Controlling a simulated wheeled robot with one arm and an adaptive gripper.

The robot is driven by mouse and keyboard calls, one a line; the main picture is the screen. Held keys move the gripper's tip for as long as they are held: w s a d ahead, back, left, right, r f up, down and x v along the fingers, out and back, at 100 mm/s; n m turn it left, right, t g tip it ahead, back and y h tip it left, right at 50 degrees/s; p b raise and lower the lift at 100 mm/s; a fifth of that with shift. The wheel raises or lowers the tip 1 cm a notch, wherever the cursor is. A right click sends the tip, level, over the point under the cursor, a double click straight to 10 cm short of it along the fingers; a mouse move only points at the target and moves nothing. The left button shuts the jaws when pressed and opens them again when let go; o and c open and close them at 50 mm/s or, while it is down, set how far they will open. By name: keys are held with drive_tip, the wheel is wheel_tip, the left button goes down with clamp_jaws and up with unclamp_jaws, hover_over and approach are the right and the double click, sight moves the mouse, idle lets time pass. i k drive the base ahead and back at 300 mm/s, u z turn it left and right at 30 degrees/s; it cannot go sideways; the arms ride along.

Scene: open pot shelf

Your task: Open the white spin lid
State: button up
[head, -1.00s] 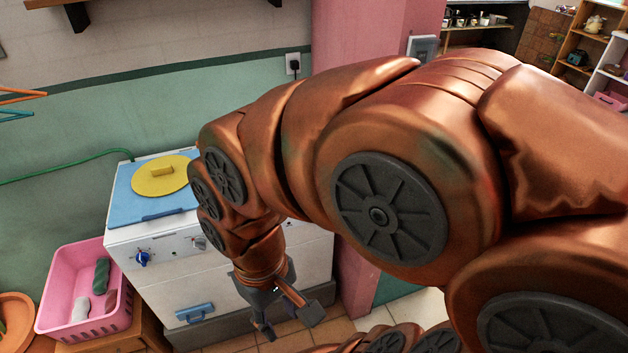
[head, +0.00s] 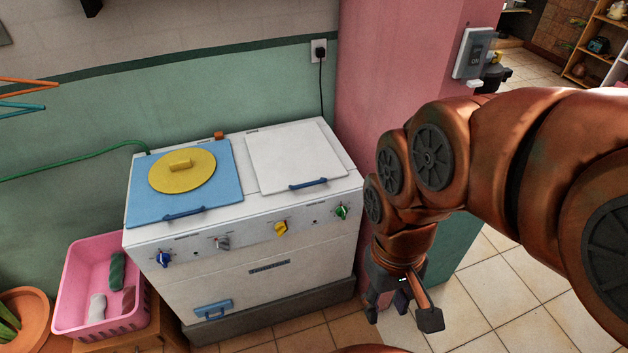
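The white spin lid (head: 296,158) is a flat square panel on the right half of the top of a white washing machine (head: 250,283). It lies closed, with a blue handle (head: 308,184) along its front edge. My gripper (head: 402,318) is to the right of the machine, lower than its top, and points downward. Its fingers are spread apart with nothing between them. It is apart from the lid and the handle.
A blue lid (head: 215,191) with a yellow round cover (head: 182,171) fills the machine's left half. Several knobs line the front panel. A pink basket (head: 78,308) stands at left. A pink pillar (head: 403,75) stands behind at right. Tiled floor is clear at lower right.

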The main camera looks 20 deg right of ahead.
sight(300, 156)
drive_tip(key=z, duration=1.2)
drive_tip(key=k, duration=0.9)
drive_tip(key=u, duration=1.5)
drive_tip(key=i, duration=0.5)
